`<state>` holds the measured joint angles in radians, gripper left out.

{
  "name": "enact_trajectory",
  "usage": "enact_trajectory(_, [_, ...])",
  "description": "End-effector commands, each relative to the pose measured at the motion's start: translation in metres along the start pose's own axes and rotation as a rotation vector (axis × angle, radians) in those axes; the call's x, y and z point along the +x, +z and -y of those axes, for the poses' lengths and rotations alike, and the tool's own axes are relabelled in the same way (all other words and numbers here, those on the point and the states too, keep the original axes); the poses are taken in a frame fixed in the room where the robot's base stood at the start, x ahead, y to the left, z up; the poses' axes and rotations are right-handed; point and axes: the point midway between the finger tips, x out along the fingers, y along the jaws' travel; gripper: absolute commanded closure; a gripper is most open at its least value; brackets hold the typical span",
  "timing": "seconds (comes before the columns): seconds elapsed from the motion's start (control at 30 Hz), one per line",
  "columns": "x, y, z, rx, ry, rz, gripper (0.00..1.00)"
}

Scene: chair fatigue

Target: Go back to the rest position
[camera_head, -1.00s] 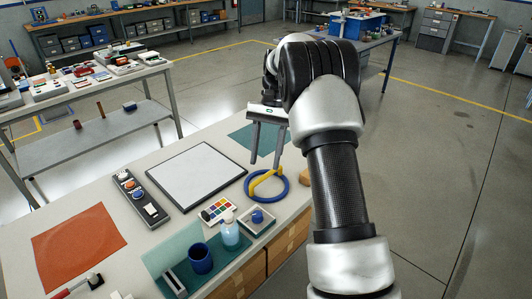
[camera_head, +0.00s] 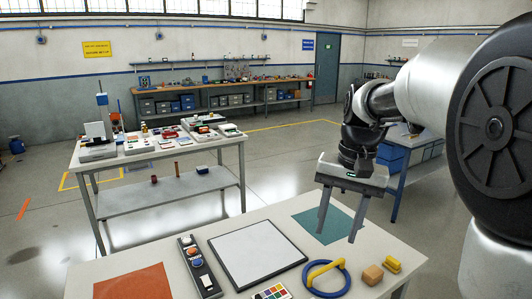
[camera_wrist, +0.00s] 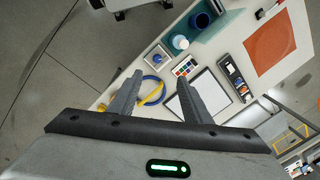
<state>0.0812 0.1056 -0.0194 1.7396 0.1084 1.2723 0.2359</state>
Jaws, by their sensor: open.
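My gripper (camera_head: 340,212) is open and empty, raised above the workbench (camera_head: 240,222) with its fingers pointing down. In the head view it hangs over the green mat (camera_head: 322,224), behind the blue ring with a yellow handle (camera_head: 328,276). In the wrist view my gripper (camera_wrist: 156,88) shows two spread fingers with nothing held between them. The blue and yellow ring (camera_wrist: 153,90) shows beyond the fingers, lower down on the bench. My arm reaches in from the right of the head view.
On the bench lie a white board (camera_head: 257,254), a button strip (camera_head: 199,268), an orange mat (camera_head: 134,283), a paint set (camera_head: 270,291), a wooden block (camera_head: 372,275) and a yellow piece (camera_head: 392,264). A loaded second table (camera_head: 160,150) stands behind, with open floor around it.

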Motion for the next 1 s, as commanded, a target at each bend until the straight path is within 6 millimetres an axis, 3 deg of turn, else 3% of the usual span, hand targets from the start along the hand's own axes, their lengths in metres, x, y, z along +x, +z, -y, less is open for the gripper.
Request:
enact_trajectory(0.03, [-0.017, 0.021, -0.002, -0.037, -0.004, -0.051, 0.56])
enact_trajectory(0.2, [-0.039, 0.082, -0.015, -0.166, -0.006, -0.205, 0.56])
enact_trajectory(0.43, [-0.037, 0.147, -0.035, -0.316, 0.002, -0.386, 0.56])
enact_trajectory(0.6, [-0.028, 0.168, -0.044, -0.373, 0.01, -0.455, 0.56])
enact_trajectory(1.0, [-0.025, 0.171, -0.045, -0.384, 0.012, -0.469, 0.56])
